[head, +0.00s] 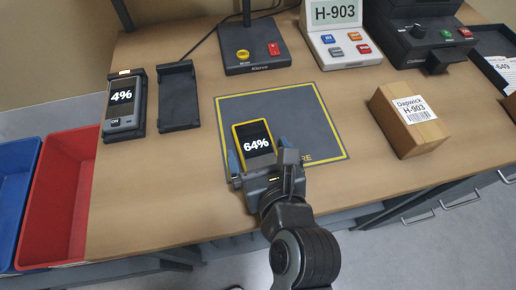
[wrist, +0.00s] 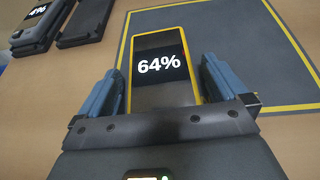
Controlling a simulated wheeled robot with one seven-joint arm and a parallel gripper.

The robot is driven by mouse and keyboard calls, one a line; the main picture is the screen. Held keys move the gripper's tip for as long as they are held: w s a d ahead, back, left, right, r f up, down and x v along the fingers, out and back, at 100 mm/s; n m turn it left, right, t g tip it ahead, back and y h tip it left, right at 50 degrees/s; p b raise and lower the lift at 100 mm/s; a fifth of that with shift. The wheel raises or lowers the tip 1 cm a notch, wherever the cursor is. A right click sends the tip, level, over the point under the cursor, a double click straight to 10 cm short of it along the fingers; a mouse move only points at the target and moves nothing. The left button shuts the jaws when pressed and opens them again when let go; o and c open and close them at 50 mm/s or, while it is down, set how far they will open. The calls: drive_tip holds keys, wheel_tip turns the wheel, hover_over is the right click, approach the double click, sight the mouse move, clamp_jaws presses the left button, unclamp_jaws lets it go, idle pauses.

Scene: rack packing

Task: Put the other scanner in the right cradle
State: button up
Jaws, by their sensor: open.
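A yellow-edged scanner (head: 255,141) reading 64% lies on the grey mat with its screen up. It also shows in the wrist view (wrist: 161,62). My gripper (head: 257,158) is open, with its blue fingers on either side of this scanner's near end. In the wrist view, gaps show between fingers and scanner. A grey scanner (head: 122,108) reading 4% sits in the left cradle (head: 138,75) on the table's left. The right cradle (head: 179,98), a dark empty holder, stands beside it. Both cradles show partly in the wrist view's upper left.
The mat (head: 318,115) has a yellow border. A brown box (head: 405,118) labelled H-903 stands to its right. A dark device (head: 253,58), a label display (head: 338,38) and another machine (head: 415,35) line the back. Red (head: 62,190) and blue (head: 18,190) bins stand at the left.

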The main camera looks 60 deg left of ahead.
drive_tip(key=c, duration=1.2)
drive_tip(key=shift+r, duration=0.2)
